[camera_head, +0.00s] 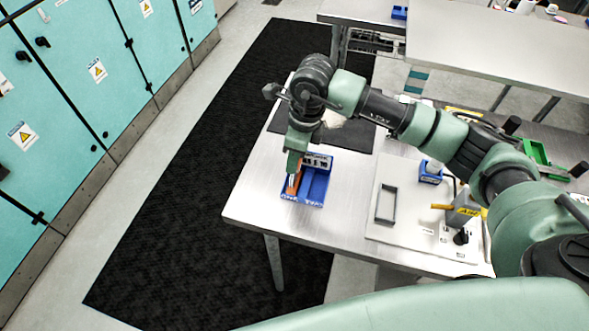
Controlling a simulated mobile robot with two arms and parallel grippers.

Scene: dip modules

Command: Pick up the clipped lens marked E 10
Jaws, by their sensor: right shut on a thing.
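My right gripper (294,172) reaches down from above into the left part of a blue two-compartment tray (318,186) on the metal table. It is shut on a small orange-and-white piece (292,186), partly hidden by the fingers. The piece is still at the tray; I cannot tell whether it touches the bottom. No E 10 marking can be read, so I cannot tell whether this is the clipped lens. A row of small dark and white items (318,161) sits at the tray's back edge. My left gripper is not in view.
On the table's right stand a white board (408,217) with a dark rectangular frame (386,205), a blue box (430,172) and a grey device with yellow parts (461,214). A dark mat (350,134) lies behind the tray. Teal cabinets (85,75) line the left.

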